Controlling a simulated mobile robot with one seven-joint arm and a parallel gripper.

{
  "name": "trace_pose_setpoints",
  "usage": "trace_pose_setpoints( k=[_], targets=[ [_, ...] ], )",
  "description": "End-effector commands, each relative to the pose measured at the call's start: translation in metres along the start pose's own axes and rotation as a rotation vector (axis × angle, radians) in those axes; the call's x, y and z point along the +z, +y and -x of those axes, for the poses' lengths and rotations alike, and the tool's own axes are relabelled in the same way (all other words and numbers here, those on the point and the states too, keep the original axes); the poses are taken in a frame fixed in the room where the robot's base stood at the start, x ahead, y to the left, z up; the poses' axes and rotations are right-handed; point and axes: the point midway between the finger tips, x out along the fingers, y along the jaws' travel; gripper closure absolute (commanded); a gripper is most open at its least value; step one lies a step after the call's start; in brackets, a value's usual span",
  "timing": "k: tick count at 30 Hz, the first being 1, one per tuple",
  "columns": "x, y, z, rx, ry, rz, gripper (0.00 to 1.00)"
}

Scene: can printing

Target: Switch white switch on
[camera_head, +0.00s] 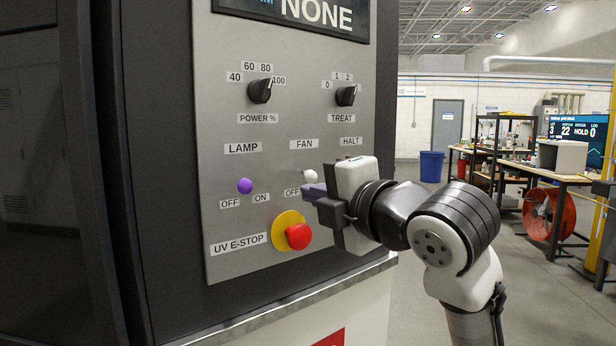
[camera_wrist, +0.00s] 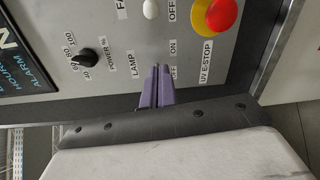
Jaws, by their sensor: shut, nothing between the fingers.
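The white switch (camera_head: 310,176) is a small white knob on the grey control panel (camera_head: 225,262), under the FAN label and by an OFF label. It also shows at the top edge of the wrist view (camera_wrist: 151,9). I cannot tell which way it is tilted. My gripper (camera_head: 308,191) is shut and empty, its purple fingers just below and in front of the knob in the head view. The fingers (camera_wrist: 156,72) show apart from the knob in the wrist view. The gripper hides the label to the right of OFF.
A purple lamp switch (camera_head: 245,186) is to the left. A red emergency stop (camera_head: 298,236) on a yellow base (camera_wrist: 197,15) sits below. Two black dials, power (camera_head: 260,91) and treat (camera_head: 346,95), are above. Open floor lies to the right of the machine.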

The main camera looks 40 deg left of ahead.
Motion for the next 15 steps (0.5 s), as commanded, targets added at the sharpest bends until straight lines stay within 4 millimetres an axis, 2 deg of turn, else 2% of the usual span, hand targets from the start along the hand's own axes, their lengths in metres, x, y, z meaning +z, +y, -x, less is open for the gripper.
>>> trace_pose_setpoints(
  k=[10, 15],
  targets=[
    [0.0, 0.0, -0.003, 0.001, 0.001, -0.002, 1.0],
    [-0.001, 0.002, -0.023, 0.001, 0.004, -0.003, 1.0]
  ],
)
